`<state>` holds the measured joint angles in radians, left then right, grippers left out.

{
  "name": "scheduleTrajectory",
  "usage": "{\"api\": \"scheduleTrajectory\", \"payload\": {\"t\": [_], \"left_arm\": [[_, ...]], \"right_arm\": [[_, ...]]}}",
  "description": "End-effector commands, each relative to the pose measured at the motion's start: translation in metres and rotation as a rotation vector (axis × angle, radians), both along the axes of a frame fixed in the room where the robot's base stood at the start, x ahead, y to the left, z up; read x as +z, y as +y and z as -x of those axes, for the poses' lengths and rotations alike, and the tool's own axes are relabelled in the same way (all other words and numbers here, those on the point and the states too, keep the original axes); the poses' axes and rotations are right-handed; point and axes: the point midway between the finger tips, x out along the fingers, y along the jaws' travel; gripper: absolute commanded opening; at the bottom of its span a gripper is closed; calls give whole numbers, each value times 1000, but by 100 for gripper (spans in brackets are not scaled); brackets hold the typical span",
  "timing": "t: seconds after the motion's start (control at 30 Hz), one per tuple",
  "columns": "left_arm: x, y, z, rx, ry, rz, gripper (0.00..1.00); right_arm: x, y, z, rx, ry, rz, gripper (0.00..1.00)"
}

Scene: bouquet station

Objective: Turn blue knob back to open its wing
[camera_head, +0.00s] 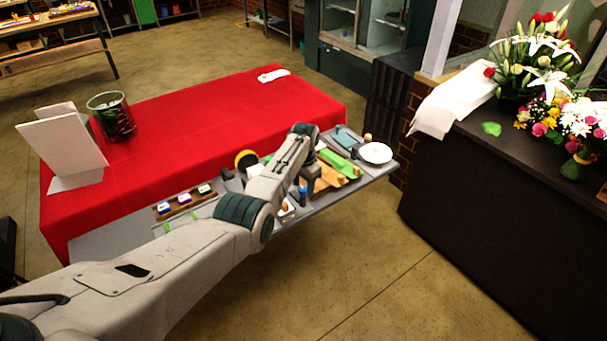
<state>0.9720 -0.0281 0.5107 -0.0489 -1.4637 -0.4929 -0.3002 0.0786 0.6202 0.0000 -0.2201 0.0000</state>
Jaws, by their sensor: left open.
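A small blue upright piece (302,195), which looks like the blue knob, stands at the front of the grey work board (325,200) along the red table's near edge. Its wing cannot be made out clearly. An orange-tan panel (327,180) and a green panel (338,161) lie to its right. My left arm reaches across from the lower left and covers part of the board. My left gripper (308,167) is open, over the board close behind the blue piece; its fingers are mostly hidden, and contact cannot be told. My right gripper is out of view.
A white round plate (376,153) sits at the board's right end. A wooden rack with small blocks (184,201) lies left of my arm. A glass vase (112,117) and white folded card (62,150) stand on the red table (200,112). A dark counter (480,200) with bouquets stands right.

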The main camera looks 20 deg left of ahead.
Motion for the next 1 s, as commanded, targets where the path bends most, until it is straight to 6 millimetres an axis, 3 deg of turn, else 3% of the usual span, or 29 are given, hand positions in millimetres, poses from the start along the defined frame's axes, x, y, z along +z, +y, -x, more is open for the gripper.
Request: {"api": "scheduleTrajectory", "payload": {"t": [0.53,0.7,1.0], "left_arm": [[89,-3,1,-1,-4,0,50],[101,-3,2,-1,-3,-1,50],[102,-3,2,-1,-1,0,50]], "right_arm": [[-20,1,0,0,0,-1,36],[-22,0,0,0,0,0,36],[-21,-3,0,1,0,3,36]]}}
